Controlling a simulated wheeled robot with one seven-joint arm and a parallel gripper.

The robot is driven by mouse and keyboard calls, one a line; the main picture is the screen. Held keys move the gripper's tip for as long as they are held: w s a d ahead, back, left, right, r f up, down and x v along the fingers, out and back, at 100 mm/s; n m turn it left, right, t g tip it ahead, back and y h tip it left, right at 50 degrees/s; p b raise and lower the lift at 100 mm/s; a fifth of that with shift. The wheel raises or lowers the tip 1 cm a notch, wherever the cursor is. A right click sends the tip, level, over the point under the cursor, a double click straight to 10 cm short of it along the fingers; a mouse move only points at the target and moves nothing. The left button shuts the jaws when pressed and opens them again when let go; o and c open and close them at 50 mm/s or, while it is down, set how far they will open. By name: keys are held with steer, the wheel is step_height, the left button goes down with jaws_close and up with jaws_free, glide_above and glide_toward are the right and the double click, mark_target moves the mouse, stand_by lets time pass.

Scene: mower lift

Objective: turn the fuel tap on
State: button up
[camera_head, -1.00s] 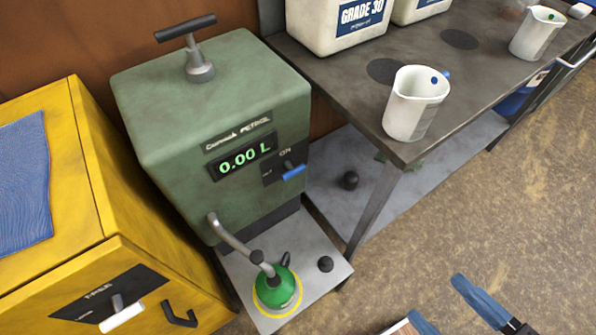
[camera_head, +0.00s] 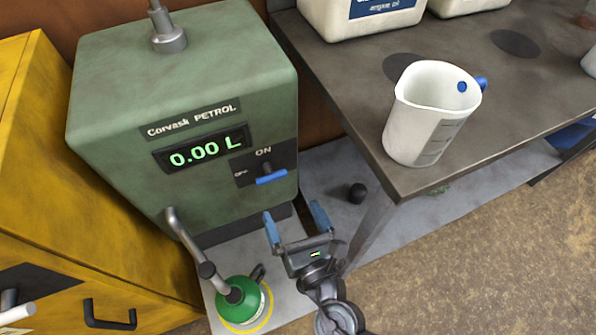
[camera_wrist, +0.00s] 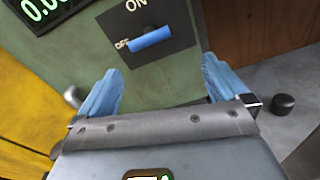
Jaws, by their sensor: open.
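The fuel tap (camera_head: 271,177) is a blue lever on a black plate with ON above and OFF at its left, on the front of the green petrol dispenser (camera_head: 110,165). The lever lies roughly sideways. The display (camera_head: 202,152) reads 0.00 L. My gripper (camera_head: 296,215) is open and empty, just below and in front of the tap. In the wrist view the tap (camera_wrist: 152,39) is ahead of the gap between my blue fingertips (camera_wrist: 163,90), apart from them. Nothing hides the lever.
A green can (camera_head: 240,300) with a nozzle stands on the grey shelf below. A workbench (camera_head: 345,75) with a white jug (camera_head: 425,110) is close on the right. A yellow cabinet (camera_head: 110,230) is on the left. A black cap (camera_head: 357,193) lies behind my gripper.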

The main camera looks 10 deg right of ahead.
mark_target(271, 175)
steer(key=w+a+n, duration=0.1)
steer(key=w, duration=0.2)
steer(key=w+a, duration=0.1)
steer(key=w, duration=0.2)
steer(key=w+a+n+t, duration=0.1)
steer(key=w, duration=0.3)
steer(key=shift+a+r+n, duration=0.3)
steer(key=shift+a+r, duration=0.1)
steer(key=c, duration=0.7)
